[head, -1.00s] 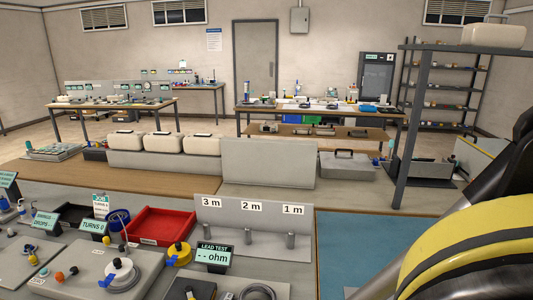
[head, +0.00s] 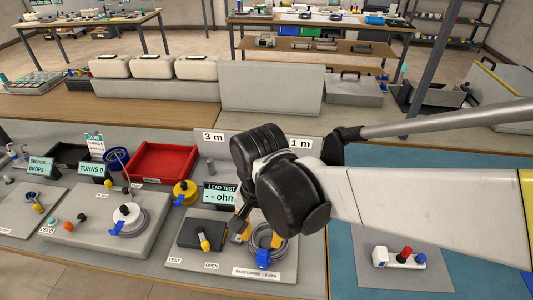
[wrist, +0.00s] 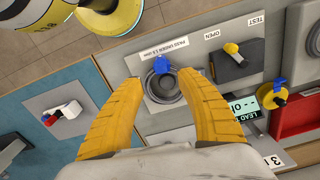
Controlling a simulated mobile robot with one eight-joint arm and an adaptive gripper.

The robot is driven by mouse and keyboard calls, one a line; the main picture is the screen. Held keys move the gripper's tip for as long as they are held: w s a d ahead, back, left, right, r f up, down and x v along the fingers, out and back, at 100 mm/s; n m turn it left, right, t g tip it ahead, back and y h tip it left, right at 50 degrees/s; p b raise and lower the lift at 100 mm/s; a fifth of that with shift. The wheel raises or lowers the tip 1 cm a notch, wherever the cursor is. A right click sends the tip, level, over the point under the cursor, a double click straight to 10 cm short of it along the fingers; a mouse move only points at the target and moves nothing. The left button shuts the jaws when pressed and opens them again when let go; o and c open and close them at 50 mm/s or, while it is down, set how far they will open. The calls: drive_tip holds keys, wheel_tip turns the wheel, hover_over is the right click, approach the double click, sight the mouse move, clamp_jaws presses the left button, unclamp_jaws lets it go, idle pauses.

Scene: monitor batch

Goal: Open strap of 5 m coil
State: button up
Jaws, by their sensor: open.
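A grey cable coil (head: 277,250) lies on the lead test plate, with a blue strap (head: 263,259) on its front edge. In the wrist view the coil (wrist: 163,92) is round and the blue strap (wrist: 162,64) is at its top. No 5 m label is readable on it. My gripper (head: 258,236) is above the coil, partly hidden by my wrist. In the wrist view my gripper (wrist: 167,82) has its two yellow fingers spread on either side of the coil, with nothing held. Contact with the coil cannot be judged.
A black block with a yellow-tipped plug (head: 204,243) and the lead test display (head: 220,196) stand left of the coil. Another coil with a blue strap (head: 118,229) lies further left. A red tray (head: 163,161) is behind. A white connector block (head: 398,259) sits right.

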sight(262, 252)
wheel_tip(262, 252, down, 8)
drive_tip(key=b, duration=0.3)
drive_tip(key=shift+r, duration=0.2)
clamp_jaws()
